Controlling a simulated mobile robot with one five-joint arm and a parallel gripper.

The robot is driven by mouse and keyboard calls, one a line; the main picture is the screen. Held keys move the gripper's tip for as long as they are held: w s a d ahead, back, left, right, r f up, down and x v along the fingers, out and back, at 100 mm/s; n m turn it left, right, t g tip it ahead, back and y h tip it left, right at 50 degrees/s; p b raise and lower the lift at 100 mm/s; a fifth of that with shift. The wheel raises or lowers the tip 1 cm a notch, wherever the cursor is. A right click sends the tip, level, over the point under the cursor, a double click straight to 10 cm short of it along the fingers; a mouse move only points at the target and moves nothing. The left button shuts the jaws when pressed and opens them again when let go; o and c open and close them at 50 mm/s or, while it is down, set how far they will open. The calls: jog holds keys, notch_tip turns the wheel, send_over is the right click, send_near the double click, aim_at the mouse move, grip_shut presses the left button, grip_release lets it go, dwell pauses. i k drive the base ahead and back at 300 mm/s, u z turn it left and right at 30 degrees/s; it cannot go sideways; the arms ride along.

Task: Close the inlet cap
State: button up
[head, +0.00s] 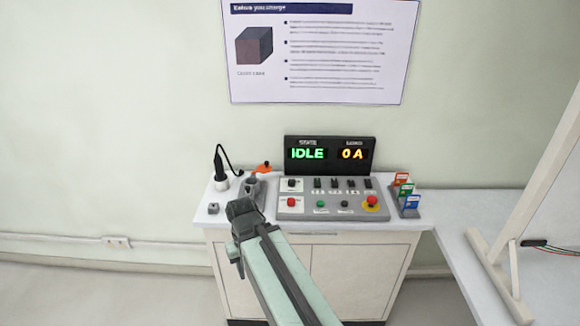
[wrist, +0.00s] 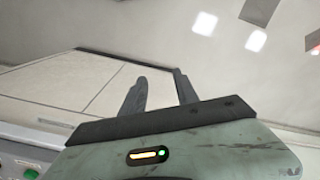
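An orange part (head: 263,168), which looks like the inlet cap, stands up at the back left of the cabinet top in the head view. It is small, and I cannot tell its exact angle. A grey fitting (head: 251,186) below it looks like the inlet and is partly hidden by my arm. My gripper shows in the wrist view (wrist: 160,78) with two dark fingers apart and nothing between them. In the head view my arm's end is just in front of the grey fitting, and the fingers are not clear there. The wrist view does not show the cap.
A black plug (head: 219,165) with a cable stands in a white holder at the left. The control panel (head: 333,199) and the display (head: 330,154) reading IDLE, 0 A are to the right. Coloured cards (head: 405,192) stand beyond the panel.

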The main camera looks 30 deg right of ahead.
aim_at(266, 168)
jog(key=u, duration=1.65)
jog(key=k, duration=1.45)
jog(key=z, duration=0.65)
jog(key=i, duration=1.7)
jog(key=u, duration=0.05)
